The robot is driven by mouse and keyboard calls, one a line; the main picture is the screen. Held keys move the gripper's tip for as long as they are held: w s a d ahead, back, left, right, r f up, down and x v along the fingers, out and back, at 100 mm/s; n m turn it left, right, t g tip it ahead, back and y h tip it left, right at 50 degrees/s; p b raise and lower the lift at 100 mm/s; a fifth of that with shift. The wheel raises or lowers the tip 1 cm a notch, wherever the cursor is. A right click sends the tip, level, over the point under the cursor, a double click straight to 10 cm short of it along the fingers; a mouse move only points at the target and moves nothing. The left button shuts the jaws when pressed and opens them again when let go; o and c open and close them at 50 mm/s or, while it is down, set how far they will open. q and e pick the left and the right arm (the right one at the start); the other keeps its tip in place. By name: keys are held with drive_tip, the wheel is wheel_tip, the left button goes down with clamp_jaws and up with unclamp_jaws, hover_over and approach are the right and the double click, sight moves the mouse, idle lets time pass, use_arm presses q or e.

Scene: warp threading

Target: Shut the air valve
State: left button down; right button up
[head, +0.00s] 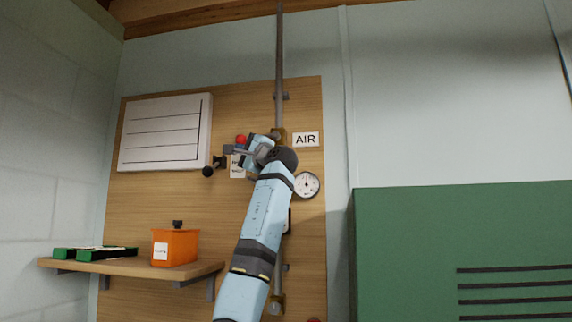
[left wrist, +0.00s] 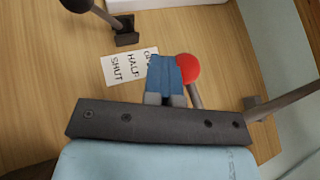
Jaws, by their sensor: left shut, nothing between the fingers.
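The air valve's lever has a red ball knob (head: 241,140), left of the vertical pipe and the AIR sign (head: 306,139). In the left wrist view, the red knob (left wrist: 188,68) sits on a grey rod that runs down behind my gripper's bar. My left gripper (left wrist: 165,72) is shut and empty, its blue fingers right beside the knob on its left. I cannot tell whether they touch. A label card (left wrist: 128,66) reading HALF and SHUT, its top word partly covered, is left of the fingers. In the head view, my wrist hides most of the lever and part of the valve.
A pressure gauge (head: 307,184) is right of my arm. A black-knobbed peg (head: 208,171) juts out left of the gripper. A shelf (head: 130,267) holds an orange box (head: 175,247) at lower left. A green cabinet (head: 460,240) fills the lower right.

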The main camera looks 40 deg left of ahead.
use_arm(q)
drive_tip(key=shift+s+r, duration=0.1)
drive_tip(key=shift+r, duration=0.55)
use_arm(e)
drive_tip(key=shift+d+r, duration=0.2)
drive_tip(key=shift+r, duration=0.15)
drive_tip(key=shift+f, duration=0.2)
